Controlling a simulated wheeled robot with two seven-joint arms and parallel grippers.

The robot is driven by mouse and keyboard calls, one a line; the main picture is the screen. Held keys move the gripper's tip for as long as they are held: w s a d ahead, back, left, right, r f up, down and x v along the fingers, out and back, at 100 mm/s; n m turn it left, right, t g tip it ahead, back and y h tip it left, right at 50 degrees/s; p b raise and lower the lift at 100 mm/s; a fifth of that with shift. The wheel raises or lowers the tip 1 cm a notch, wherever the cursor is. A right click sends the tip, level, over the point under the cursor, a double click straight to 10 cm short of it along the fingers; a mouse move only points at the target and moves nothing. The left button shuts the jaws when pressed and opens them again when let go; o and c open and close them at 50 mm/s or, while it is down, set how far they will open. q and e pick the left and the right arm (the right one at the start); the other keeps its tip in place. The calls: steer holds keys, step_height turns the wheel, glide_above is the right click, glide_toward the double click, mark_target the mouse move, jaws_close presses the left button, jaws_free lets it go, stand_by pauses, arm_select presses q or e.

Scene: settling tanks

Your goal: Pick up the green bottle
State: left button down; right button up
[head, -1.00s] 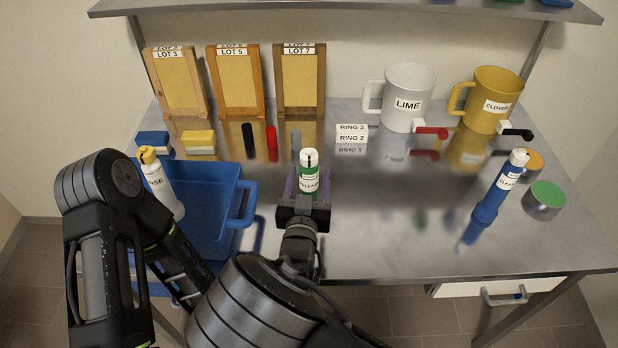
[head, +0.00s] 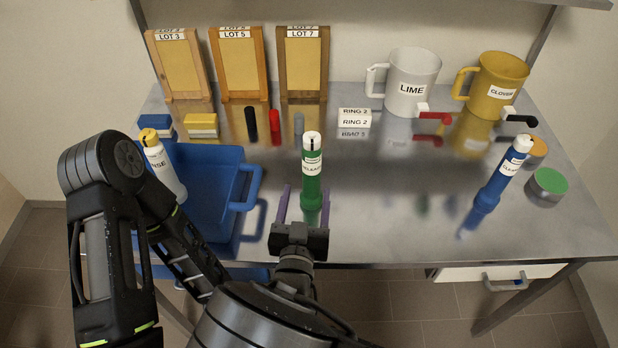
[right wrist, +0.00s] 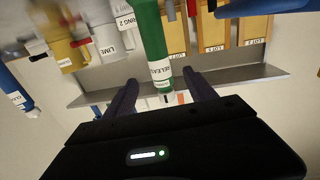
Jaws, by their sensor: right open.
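The green bottle (head: 311,188), with a white cap and white label, stands upright near the front middle of the steel table. My right gripper (head: 304,190) is open, its two purple fingers pointing at the bottle's lower part from the front, one to either side in the picture. I cannot tell how far the fingertips reach along the bottle. In the right wrist view the bottle (right wrist: 151,35) appears upside down, between and beyond the open fingers, with nothing gripped. My left arm shows at the left, but its gripper is not in view.
A blue bin (head: 205,222) stands left of the bottle, with a white yellow-capped bottle (head: 163,170) by it. A blue bottle (head: 495,185) stands at the right. Small markers (head: 274,120), a white mug (head: 410,75) and a yellow mug (head: 497,80) are behind. The table between green and blue bottles is clear.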

steer(key=shift+s+a, duration=0.1)
steer(key=shift+s, duration=0.8)
steer(key=shift+c, duration=0.2)
